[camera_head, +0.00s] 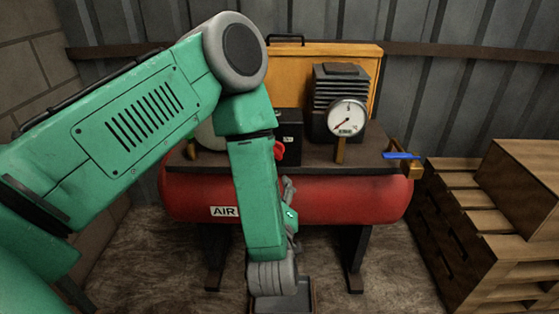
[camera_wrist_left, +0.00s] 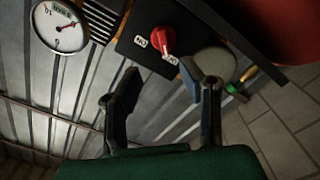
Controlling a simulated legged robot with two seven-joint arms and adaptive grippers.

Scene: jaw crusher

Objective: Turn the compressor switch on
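The compressor switch is a red knob on a black box (camera_head: 289,138). In the head view the red knob (camera_head: 279,150) shows just right of my green forearm, which hides part of the box. In the left wrist view the red knob (camera_wrist_left: 161,39) sits between two small white labels, its narrow end pointing towards the lower-right one. My left gripper (camera_wrist_left: 160,88) is open and empty, its fingers spread below the knob in that view and apart from it. In the head view the gripper is mostly hidden by my arm. My right gripper is not in view.
The red air tank (camera_head: 350,199) carries a motor block (camera_head: 340,90), a pressure gauge (camera_head: 347,117) and a blue-handled valve (camera_head: 401,155). Wooden pallets (camera_head: 465,230) with a box (camera_head: 520,180) stand at the right.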

